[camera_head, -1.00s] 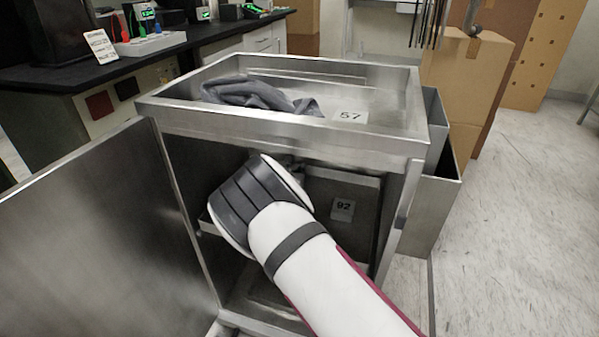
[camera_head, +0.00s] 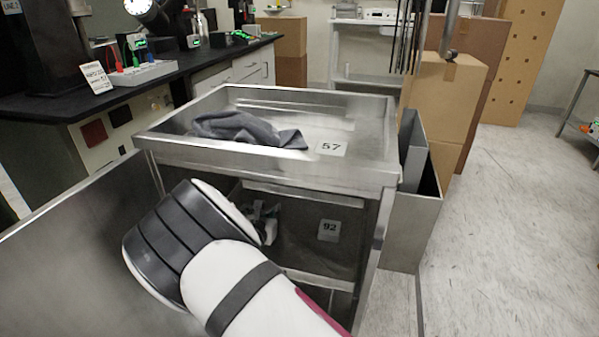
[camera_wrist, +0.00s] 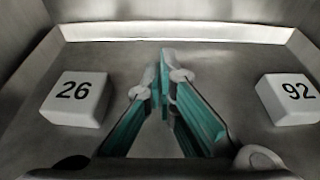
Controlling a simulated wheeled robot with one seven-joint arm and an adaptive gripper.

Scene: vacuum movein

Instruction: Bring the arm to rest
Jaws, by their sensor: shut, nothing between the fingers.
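My arm (camera_head: 205,260) reaches from the lower middle toward the open metal cart in the head view. My gripper (camera_wrist: 162,75) is shut and empty in the wrist view, its teal-padded fingers meeting at the tips. In the head view a small part of the gripper (camera_head: 264,222) shows past my wrist, at the cart's shelf opening; the rest is hidden by the wrist. In the wrist view the fingers are over a metal shelf (camera_wrist: 230,95), between a white block marked 26 (camera_wrist: 75,98) at left and one marked 92 (camera_wrist: 288,99) at right.
The cart's top tray (camera_head: 270,160) holds a grey cloth (camera_head: 240,128) and a block marked 57 (camera_head: 331,149). Its open door (camera_head: 70,250) stands left of my arm. Metal bins (camera_head: 415,215) and cardboard boxes (camera_head: 450,95) stand at right.

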